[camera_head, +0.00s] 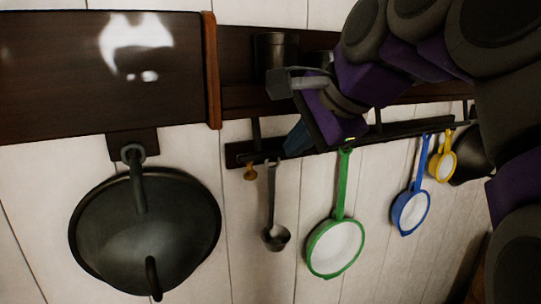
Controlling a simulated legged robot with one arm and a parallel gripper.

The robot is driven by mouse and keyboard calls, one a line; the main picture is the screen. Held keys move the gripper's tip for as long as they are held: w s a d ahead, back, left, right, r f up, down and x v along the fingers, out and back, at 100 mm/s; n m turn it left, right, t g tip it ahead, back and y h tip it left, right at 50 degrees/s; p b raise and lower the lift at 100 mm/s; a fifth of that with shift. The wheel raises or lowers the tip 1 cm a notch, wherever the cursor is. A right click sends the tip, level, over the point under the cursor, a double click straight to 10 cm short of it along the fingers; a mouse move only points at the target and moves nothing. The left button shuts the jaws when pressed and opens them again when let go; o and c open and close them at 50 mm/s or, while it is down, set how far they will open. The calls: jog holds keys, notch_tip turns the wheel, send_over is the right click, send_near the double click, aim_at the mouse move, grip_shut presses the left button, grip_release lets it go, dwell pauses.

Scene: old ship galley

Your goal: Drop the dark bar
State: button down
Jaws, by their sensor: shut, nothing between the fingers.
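A long dark bar (400,131) runs along the white plank wall below the shelf, with kitchen tools hanging under it. I see no separate loose dark bar. My gripper (281,84) is at the end of my purple and black arm, which reaches in from the upper right. It is in front of the shelf, above the left part of the bar, and appears shut with nothing held. My arm hides part of the shelf and bar.
A green-rimmed strainer (335,248), a blue one (410,210), a yellow one (441,166) and a dark ladle (275,236) hang from the bar. A big dark pan (150,235) hangs at left below a wooden cabinet (60,70). A dark cup (273,50) stands on the shelf.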

aim_at(256, 172)
jog(key=x, duration=0.4)
jog(key=b+x, duration=0.1)
jog(key=x, duration=0.3)
jog(key=b+x, duration=0.1)
jog(key=x, duration=0.3)
jog(key=shift+w+a+r, duration=0.25)
jog(key=shift+w+r, duration=0.05)
jog(key=shift+r, duration=0.1)
jog(key=shift+w+a+f, duration=0.2)
jog(key=shift+w+a, duration=0.3)
jog(key=shift+w, duration=0.1)
jog(key=shift+w+a+f+t+y+b, duration=0.35)
jog(key=shift+w+f+t+y+b, duration=0.25)
jog(key=shift+b, duration=0.4)
jog(key=shift+w+a+f+t+y+b, duration=0.4)
jog(key=shift+w+t+b, duration=0.2)
jog(key=shift+t+b, duration=0.2)
jog(key=shift+d, duration=0.1)
jog(key=shift+r, duration=0.1)
